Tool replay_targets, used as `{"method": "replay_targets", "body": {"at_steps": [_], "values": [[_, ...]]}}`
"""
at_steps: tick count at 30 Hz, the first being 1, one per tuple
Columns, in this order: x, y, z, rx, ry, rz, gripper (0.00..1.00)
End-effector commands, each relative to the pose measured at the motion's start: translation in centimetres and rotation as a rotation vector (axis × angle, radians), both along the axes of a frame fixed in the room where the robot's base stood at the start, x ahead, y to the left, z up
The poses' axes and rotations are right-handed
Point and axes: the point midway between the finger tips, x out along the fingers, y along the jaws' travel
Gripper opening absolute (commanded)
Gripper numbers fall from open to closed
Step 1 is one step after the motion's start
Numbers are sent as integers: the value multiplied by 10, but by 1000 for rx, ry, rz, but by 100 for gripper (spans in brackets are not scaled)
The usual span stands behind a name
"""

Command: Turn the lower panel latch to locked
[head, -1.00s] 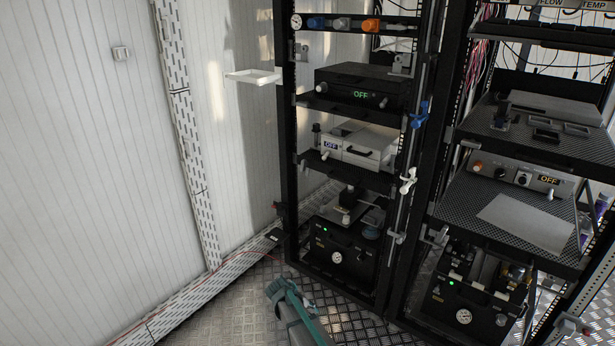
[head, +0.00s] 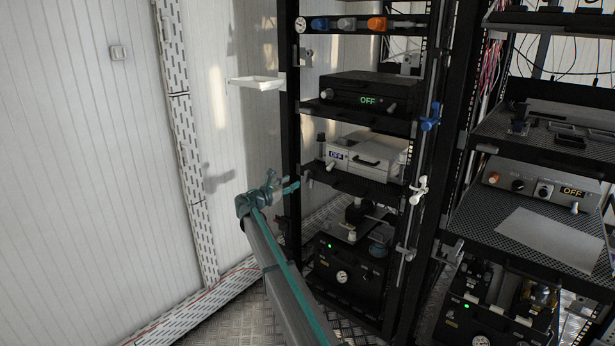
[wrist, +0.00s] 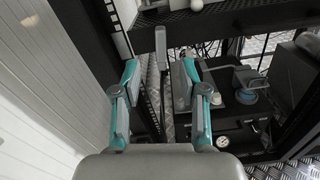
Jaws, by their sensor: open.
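In the wrist view a grey upright lever (wrist: 161,42) at the left end of a rack shelf looks like the lower panel latch. It shows between and just beyond my fingertips, and I see no contact. My gripper (wrist: 160,72) is open and empty, with its teal and grey fingers spread either side. In the head view my gripper (head: 281,184) is beside the left post of the near rack, below the white instrument's level. A small grey fitting (head: 305,172) shows on that post there; I cannot tell surely that it is the same latch. No lock marking is readable.
A white instrument marked OFF (head: 375,152) sits on the shelf above right of my gripper. A black pump unit with a gauge (head: 345,270) is below. A white tray (head: 257,82) juts from the post higher up. Open space lies left, towards the panelled wall (head: 90,180).

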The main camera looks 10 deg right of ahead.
Motion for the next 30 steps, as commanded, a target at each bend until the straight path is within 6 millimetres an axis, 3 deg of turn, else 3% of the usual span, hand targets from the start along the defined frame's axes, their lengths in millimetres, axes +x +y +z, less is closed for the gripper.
{"method": "replay_targets", "body": {"at_steps": [8,19,30], "values": [[22,-22,-3,3,0,-2,43],[63,-67,-3,4,-1,-3,43],[71,-78,-1,5,-1,0,43]]}}
